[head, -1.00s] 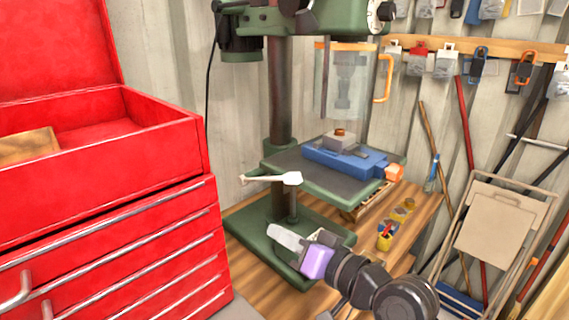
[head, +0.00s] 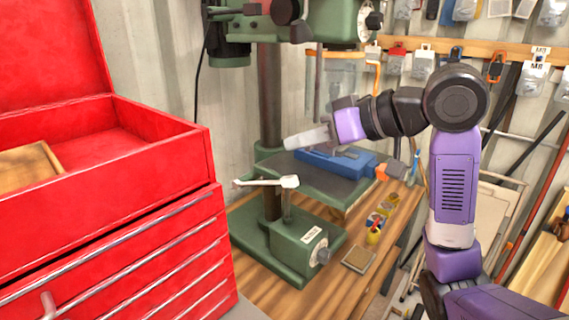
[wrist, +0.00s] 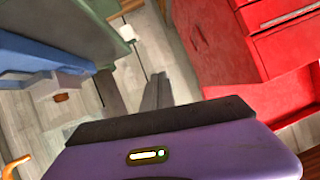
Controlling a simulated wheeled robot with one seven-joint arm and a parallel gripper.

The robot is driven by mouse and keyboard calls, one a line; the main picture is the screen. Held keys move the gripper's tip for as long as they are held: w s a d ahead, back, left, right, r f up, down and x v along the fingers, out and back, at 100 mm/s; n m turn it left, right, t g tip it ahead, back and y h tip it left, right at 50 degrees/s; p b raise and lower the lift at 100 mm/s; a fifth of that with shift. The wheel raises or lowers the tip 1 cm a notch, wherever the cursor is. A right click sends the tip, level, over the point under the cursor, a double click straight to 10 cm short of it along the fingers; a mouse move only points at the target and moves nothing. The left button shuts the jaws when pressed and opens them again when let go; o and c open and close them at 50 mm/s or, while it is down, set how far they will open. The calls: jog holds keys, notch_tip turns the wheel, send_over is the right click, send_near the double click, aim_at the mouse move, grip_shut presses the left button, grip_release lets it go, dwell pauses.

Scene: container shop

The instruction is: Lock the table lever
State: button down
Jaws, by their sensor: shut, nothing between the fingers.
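The table lever (head: 265,182) is a pale bar with a rounded end. It lies nearly level beside the column of the green drill press, at the front of its table (head: 322,178). My gripper (head: 288,142) is shut and empty. It points left, higher in the picture than the lever and apart from it, in front of the column. In the wrist view my dark fingers (wrist: 150,97) are close together with nothing between them. A small pale piece (wrist: 127,33) shows there by the green edge; I cannot tell if it is the lever.
A red tool chest (head: 125,225) with an open lid fills the left. A blue vise (head: 342,163) sits on the press table, partly behind my gripper. Small yellow containers (head: 374,234) and a flat brown block (head: 358,259) lie on the wooden bench (head: 330,276).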

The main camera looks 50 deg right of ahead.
jog(key=s+d+r+g+h, duration=0.1)
jog(key=s+d+r+g, duration=0.1)
jog(key=s+r, duration=0.1)
jog(key=shift+s+d+n+h, duration=0.1)
jog(key=shift+s+n+h, duration=0.2)
jog(key=shift+n+h, duration=0.1)
send_over(295, 176)
jog(key=w, duration=0.1)
notch_tip(295, 176, down, 6)
jog(key=shift+r+p, duration=0.15)
jog(key=shift+p, duration=0.15)
jog(key=f, duration=0.3)
jog(key=shift+s+d, duration=0.1)
jog(key=shift+s, duration=0.15)
jog(key=shift+s+f, duration=0.2)
jog(key=shift+f, duration=0.3)
